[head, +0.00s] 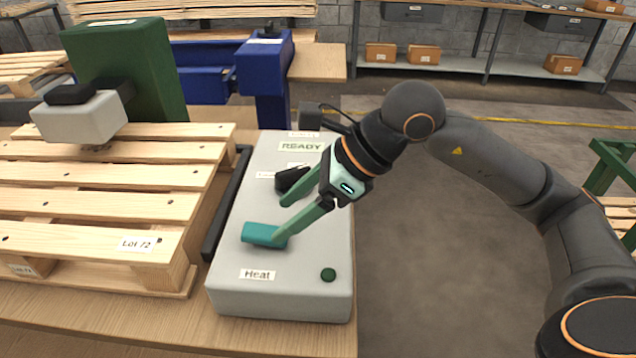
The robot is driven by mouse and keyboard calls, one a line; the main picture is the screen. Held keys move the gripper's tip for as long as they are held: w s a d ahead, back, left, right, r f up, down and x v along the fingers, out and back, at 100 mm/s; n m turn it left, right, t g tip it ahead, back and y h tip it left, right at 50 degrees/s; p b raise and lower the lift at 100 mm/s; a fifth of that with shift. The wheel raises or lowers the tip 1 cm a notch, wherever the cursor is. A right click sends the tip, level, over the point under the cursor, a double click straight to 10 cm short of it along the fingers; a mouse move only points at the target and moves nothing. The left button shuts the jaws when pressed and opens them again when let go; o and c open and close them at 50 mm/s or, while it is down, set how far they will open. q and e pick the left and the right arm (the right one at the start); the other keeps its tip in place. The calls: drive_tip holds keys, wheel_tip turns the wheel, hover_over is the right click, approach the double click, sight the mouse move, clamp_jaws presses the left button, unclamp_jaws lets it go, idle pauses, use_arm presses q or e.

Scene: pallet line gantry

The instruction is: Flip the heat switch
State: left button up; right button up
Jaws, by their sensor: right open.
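The heat switch (260,234) looks like a teal block on top of the grey control box (230,285), just above the label "Heat" (257,274). My right gripper (281,219) is open over the box, its two green fingers pointing left and down. The lower fingertip overlaps the right end of the teal block in the picture. I cannot tell whether it touches it. The upper fingertip is farther back, just in front of a black knob (290,178) and partly covering it. My left gripper is not in view.
A green button (328,274) sits at the box's front right. A "READY" sign (300,147) is at its back. A wooden pallet (100,205) lies left, with a black bar (226,205) between. Blue (265,65) and green machine parts (125,65) stand behind. Open floor is right.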

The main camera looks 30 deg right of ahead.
drive_tip(key=v, duration=0.8)
drive_tip(key=shift+s, duration=0.1)
